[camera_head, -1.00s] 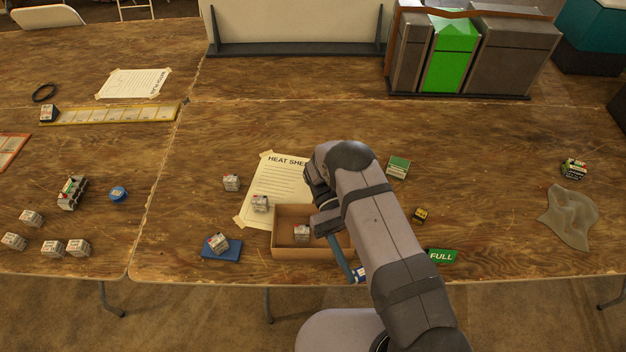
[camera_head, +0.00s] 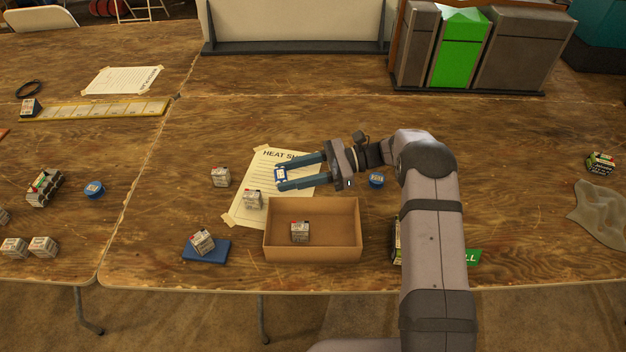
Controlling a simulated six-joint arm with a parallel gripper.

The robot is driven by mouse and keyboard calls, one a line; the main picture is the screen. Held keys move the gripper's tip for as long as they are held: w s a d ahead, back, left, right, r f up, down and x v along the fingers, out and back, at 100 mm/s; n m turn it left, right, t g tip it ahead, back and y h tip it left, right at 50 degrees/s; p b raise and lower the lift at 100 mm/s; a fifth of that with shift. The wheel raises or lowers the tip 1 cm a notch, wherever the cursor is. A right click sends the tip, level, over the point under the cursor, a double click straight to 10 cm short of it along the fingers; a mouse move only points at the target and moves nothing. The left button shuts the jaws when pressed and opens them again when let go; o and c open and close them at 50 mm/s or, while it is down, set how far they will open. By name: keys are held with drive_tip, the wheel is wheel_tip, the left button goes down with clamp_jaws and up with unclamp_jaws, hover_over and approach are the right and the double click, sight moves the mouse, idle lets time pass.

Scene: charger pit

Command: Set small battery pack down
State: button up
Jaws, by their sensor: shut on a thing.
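My gripper (camera_head: 281,178) reaches left over the paper sheet headed "HEAT SH…" (camera_head: 248,207). Its two blue fingers are shut on a small blue-and-white pack (camera_head: 281,174) between their tips. The pack is over the sheet's upper middle; I cannot tell whether it touches the paper. Small white-and-grey packs stand nearby: one (camera_head: 221,177) just left of the sheet, one (camera_head: 253,199) on the sheet, one (camera_head: 300,231) inside the open cardboard box (camera_head: 345,252), and one (camera_head: 202,241) tilted on a blue pad (camera_head: 217,254).
My arm hides most of a green-labelled pack and part of a green sign (camera_head: 473,256). Grey and green bins (camera_head: 459,58) stand at the back right. The wood behind the sheet is clear.

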drive_tip(key=w+d+r+m+t+b, duration=0.1)
drive_tip(key=w+d+m+t+b, duration=0.25)
drive_tip(key=w, duration=0.25)
drive_tip(key=w+d+r+m+t+b, duration=0.1)
drive_tip(key=w+d+m+t+b, duration=0.2)
drive_tip(key=w+t, duration=0.3)
drive_tip(key=h, duration=0.1)
hover_over(319, 170)
drive_tip(key=shift+g, duration=0.25)
drive_tip(key=shift+f, duration=4.7)
drive_tip(key=shift+f, duration=0.45)
drive_tip(key=shift+f+b, duration=0.2)
drive_tip(key=shift+b, duration=0.1)
drive_tip(key=o, duration=1.1)
